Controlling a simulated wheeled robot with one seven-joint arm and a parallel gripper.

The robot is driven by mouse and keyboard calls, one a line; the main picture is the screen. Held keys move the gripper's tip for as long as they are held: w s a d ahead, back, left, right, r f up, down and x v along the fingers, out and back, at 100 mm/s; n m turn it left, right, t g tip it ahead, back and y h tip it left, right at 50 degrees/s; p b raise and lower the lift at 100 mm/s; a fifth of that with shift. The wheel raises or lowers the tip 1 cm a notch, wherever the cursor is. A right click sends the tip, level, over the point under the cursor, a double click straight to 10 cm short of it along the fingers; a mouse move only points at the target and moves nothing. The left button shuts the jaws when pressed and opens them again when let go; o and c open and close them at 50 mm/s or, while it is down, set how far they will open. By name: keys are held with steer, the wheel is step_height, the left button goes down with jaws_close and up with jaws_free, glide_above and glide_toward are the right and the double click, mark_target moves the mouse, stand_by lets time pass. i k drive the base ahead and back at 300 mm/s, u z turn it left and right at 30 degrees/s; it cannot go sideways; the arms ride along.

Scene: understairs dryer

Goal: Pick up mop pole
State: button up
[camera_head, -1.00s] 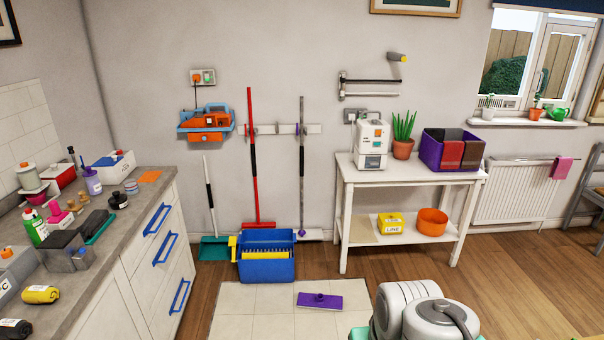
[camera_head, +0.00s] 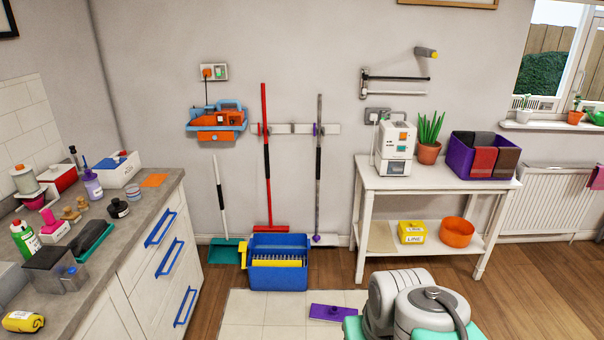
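The mop pole appears to be the grey pole (camera_head: 319,190) with a black grip and a purple tip at its foot. It stands upright against the back wall, held near its top by a purple clip on the white wall rail (camera_head: 292,128). Its foot is near the floor, right of the blue bucket. A flat purple mop head (camera_head: 331,312) lies apart from it on the pale floor mat. My gripper is not in view; only a white and grey part of my arm shows at the bottom right.
A red pole (camera_head: 266,185) with a red head hangs just left, behind the blue bucket (camera_head: 278,276). A white-handled teal broom (camera_head: 222,250) leans further left. A white shelf table (camera_head: 436,182) stands to the right, a counter (camera_head: 135,215) at left. The pale mat (camera_head: 262,318) is mostly clear.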

mark_target(316, 237)
steer(key=u, duration=0.45)
steer(key=i, duration=2.45)
steer(key=u, duration=0.35)
steer(key=i, duration=0.7)
steer(key=u, duration=0.05)
